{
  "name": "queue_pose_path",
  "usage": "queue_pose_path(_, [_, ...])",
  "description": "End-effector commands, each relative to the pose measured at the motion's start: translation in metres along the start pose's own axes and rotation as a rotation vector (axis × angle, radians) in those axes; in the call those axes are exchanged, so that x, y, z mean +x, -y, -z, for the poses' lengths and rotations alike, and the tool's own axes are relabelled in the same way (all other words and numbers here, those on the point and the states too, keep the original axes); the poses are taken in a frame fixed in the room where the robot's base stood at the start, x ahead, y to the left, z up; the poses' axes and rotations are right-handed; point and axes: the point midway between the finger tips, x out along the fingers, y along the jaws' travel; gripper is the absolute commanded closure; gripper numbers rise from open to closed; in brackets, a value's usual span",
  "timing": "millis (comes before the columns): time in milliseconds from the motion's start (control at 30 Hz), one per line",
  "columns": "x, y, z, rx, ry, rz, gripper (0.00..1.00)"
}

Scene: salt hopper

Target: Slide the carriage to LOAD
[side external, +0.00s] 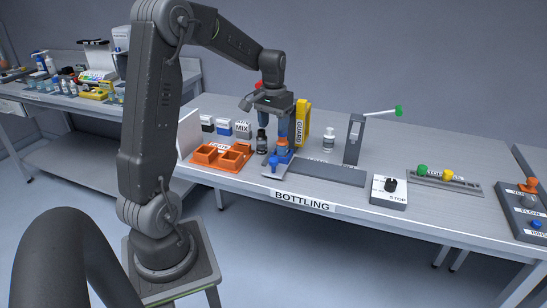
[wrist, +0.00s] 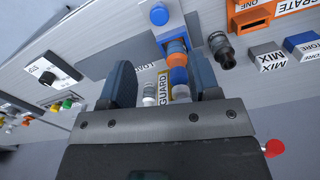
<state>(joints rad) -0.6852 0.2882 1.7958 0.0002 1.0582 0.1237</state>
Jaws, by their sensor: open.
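The carriage (side external: 281,158) is a blue block with a blue knob (side external: 273,162) in front, at the left end of a dark grey track (side external: 325,173). An orange and blue upright part (side external: 283,149) stands on it. In the wrist view the knob (wrist: 159,15) is at the top, with the orange part (wrist: 176,50) below it. My gripper (side external: 276,132) points down over the carriage. Its open fingers show in the wrist view (wrist: 162,80), either side of the line to the carriage; contact cannot be told.
A dark bottle (side external: 262,143) stands close left of my gripper, and the yellow GUARD panel (side external: 303,123) close behind. A clear bottle (side external: 328,142), a post with a green-tipped lever (side external: 354,140) and a STOP box (side external: 388,192) are right. An orange crate (side external: 207,157) is left.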

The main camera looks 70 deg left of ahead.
Motion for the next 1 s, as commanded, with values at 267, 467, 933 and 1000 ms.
queue_pose_path(267, [0.059, -0.001, -0.001, 0.0, 0.005, 0.0, 0.43])
queue_pose_path(467, [0.093, -0.001, -0.002, 0.0, 0.004, 0.001, 0.43])
queue_pose_path(933, [0.115, -0.001, -0.001, 0.0, -0.001, 0.001, 0.43])
queue_pose_path(1000, [0.115, -0.001, -0.001, 0.0, -0.001, 0.001, 0.43])
